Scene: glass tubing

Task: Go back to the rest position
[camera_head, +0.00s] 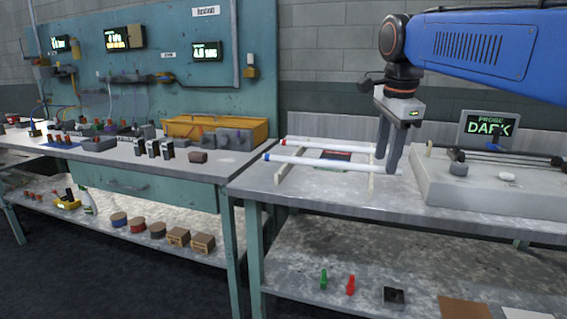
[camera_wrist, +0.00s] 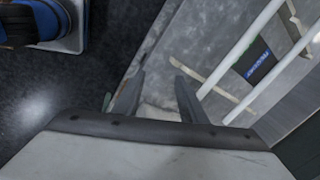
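My gripper (camera_head: 388,170) points down near the right ends of two white tubes in the head view. Its two fingers are apart, and the wrist view shows no object between their tips (camera_wrist: 158,84). The rear tube (camera_head: 325,146) has a red left end and the front tube (camera_head: 330,163) has a blue one. Both lie across two pale rails (camera_head: 293,172) on the right bench. In the wrist view the tubes (camera_wrist: 240,46) run right of the fingers. The right finger is close to one tube's near end; I cannot tell if they touch.
A grey console (camera_head: 495,190) with rods and a screen reading "PROBE DARK" (camera_head: 488,129) stands right of the tubes. A dark card (camera_head: 335,155) lies under the tubes. The left bench (camera_head: 205,165) holds a yellow case (camera_head: 215,129) and small parts. Clear space lies above the tubes.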

